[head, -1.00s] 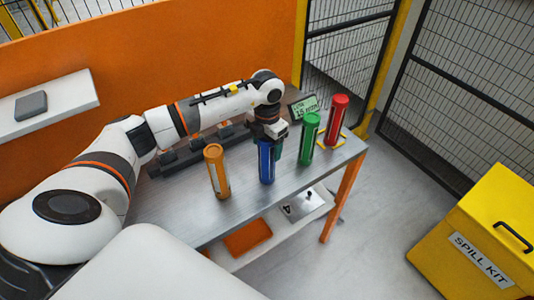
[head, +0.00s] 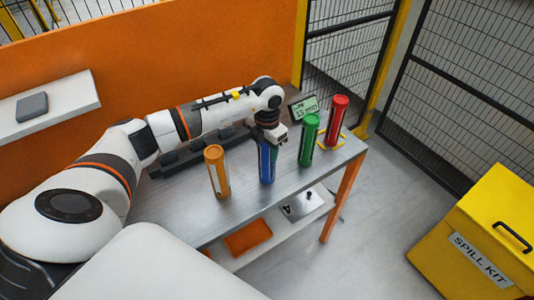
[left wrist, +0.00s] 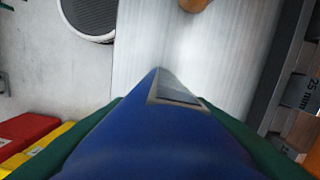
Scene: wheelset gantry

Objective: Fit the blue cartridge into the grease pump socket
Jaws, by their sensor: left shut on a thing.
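The blue cartridge (head: 266,164) stands upright on the steel bench, between the orange cartridge and the green one in the head view. My left gripper (head: 270,140) points down from above and is shut on its upper part. In the left wrist view the blue cartridge (left wrist: 150,135) fills the lower middle, with a grey patch on its side and a green gripper finger along each side. Its base looks at or very near the bench top. I cannot make out the grease pump socket. My right gripper is out of view.
An orange cartridge (head: 217,172) stands left of the blue one; a green (head: 308,139) and a red (head: 336,120) stand to its right. A small display (head: 304,108) is behind. Dark blocks line the bench's back. The bench front (head: 235,206) is clear.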

